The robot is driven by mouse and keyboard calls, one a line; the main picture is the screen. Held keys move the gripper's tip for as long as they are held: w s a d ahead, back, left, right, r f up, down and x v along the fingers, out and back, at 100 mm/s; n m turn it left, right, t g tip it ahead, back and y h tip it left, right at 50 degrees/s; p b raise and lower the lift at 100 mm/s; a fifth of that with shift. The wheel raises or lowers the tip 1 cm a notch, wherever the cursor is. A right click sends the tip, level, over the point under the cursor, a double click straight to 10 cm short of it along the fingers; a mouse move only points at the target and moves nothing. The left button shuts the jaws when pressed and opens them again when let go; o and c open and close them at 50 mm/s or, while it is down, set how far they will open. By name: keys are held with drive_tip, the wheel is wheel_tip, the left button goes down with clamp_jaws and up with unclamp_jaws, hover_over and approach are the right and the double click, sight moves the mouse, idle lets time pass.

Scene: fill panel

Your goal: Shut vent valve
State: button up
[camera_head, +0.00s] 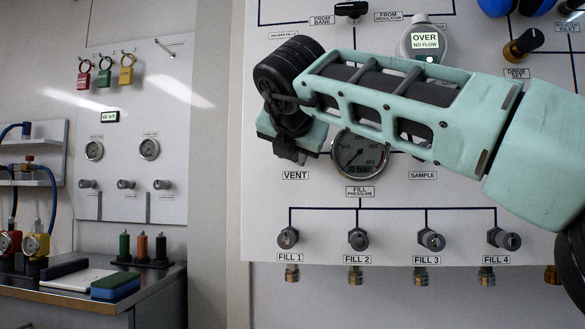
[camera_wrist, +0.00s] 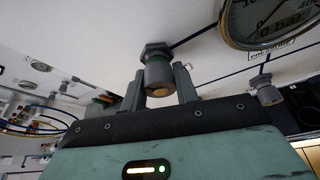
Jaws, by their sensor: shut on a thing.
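The vent valve is a small grey knob (camera_wrist: 158,72) with a brassy end face and a hex collar at the panel, seen in the wrist view. My gripper (camera_wrist: 160,88) has one finger on each side of the knob and is shut on it. In the head view my gripper (camera_head: 283,148) is at the panel just above the VENT label (camera_head: 295,175) and hides the valve there. How far the knob is turned cannot be told.
The fill pressure gauge (camera_head: 360,153) is close right of my gripper, partly behind my arm. Below are several FILL valves, such as FILL 1 (camera_head: 288,237). A display (camera_head: 425,42) reads OVER, NO FLOW. A bench (camera_head: 75,302) with tools stands at left.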

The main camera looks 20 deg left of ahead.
drive_tip(key=m+b, duration=0.1)
drive_tip(key=m+y+b, duration=0.1)
drive_tip(key=shift+f+b, duration=0.25)
drive_tip(key=shift+b, duration=0.05)
drive_tip(key=shift+r+m+y+b, duration=0.1)
drive_tip(key=shift+m+y+b, duration=0.3)
drive_tip(key=shift+m+b, duration=0.15)
drive_tip(key=shift+r, duration=0.1)
drive_tip(key=o, duration=1)
drive_tip(key=shift+c, duration=0.2)
drive_tip(key=b+v, duration=0.5)
drive_tip(key=v, duration=1.2)
drive_tip(key=shift+s+d, duration=0.15)
drive_tip(key=shift+d, duration=0.05)
